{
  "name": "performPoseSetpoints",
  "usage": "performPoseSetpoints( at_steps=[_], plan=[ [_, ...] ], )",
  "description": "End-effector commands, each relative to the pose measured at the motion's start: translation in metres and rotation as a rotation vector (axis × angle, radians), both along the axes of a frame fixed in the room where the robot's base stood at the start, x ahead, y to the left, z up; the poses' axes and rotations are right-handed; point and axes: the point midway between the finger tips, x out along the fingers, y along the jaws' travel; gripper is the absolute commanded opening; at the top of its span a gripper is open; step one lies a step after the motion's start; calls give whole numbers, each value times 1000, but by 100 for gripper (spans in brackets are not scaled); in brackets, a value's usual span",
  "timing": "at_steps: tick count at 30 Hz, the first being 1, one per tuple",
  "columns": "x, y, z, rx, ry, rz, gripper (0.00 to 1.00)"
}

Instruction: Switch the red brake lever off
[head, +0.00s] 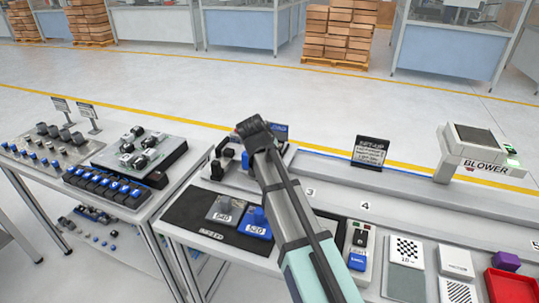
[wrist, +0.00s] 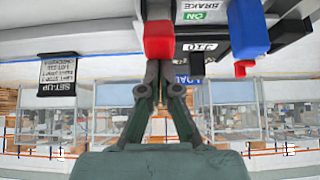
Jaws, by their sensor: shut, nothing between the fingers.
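The red brake lever (wrist: 159,40) shows in the wrist view, which is upside down, as a red block on a black stem. A label beside it reads BRAKE with a green ON mark (wrist: 200,15). My gripper (wrist: 160,66) is shut and empty, its fingertips right at the red block's edge; I cannot tell whether they touch. In the head view my gripper (head: 257,128) is over the far-left fixture on the bench, and the lever is hidden behind my arm.
A blue block (wrist: 248,28) and a smaller red piece (wrist: 243,68) stand beside the lever in the wrist view. A SET-UP sign (head: 370,151) and the BLOWER unit (head: 484,150) stand to the right. A black mat (head: 185,215) with grey and blue blocks lies nearer.

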Motion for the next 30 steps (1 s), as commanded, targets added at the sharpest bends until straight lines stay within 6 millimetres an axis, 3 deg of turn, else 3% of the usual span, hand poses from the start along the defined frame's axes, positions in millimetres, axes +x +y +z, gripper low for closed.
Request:
performPoseSetpoints(
  at_steps=[10, 18, 30],
  plan=[
    [1, 0, 0, 3, 10, -1, 0],
    [38, -13, 19, 2, 3, -1, 0],
    [-15, 7, 70, 1, 0, 2, 0]
  ],
)
